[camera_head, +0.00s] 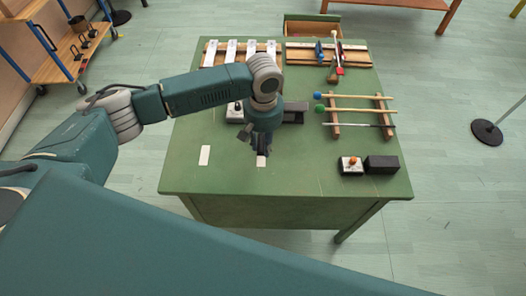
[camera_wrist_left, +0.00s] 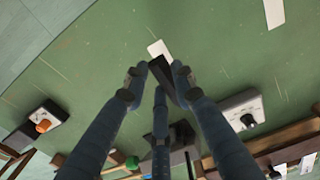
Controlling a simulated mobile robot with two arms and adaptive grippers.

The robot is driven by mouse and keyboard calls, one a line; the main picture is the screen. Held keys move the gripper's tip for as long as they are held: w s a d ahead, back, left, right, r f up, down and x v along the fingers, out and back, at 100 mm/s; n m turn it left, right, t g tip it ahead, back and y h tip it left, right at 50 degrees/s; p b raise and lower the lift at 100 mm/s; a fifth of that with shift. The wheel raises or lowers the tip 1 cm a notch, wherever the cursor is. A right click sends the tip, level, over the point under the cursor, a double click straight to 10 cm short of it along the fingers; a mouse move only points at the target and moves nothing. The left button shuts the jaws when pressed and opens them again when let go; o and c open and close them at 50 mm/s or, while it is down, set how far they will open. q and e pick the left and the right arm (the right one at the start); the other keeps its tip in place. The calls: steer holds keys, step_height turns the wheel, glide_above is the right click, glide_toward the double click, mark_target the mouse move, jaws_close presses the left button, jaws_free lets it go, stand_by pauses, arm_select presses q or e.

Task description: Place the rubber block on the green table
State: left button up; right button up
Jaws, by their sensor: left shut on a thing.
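The green table (camera_head: 225,178) stands in front of me, and its top also fills much of the left wrist view (camera_wrist_left: 90,65). My left gripper (camera_head: 263,149) is low over the near middle of the table, fingers pointing down. It is shut on a small black block, which looks like the rubber block (camera_wrist_left: 164,75) and lies between the fingertips in the left wrist view. The block is close to a white patch (camera_wrist_left: 157,47) on the tabletop. I cannot tell whether the block touches the table. The right gripper is not in view.
A white box with an orange knob (camera_head: 350,165) and a black box (camera_head: 382,165) stand at the near right. Mallets lie across a wooden rack (camera_head: 334,117). Bar instruments line the back. Another white patch (camera_head: 205,155) marks the clear near-left tabletop.

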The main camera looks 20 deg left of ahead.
mark_target(263, 159)
arm_select(q)
steer(key=shift+f, duration=2.7)
steer(key=shift+f, duration=0.15)
steer(key=o, duration=1.1)
steer(key=shift+c, duration=0.2)
step_height(263, 159, up, 12)
steer(key=shift+r+b, duration=0.2)
steer(key=shift+b, duration=0.1)
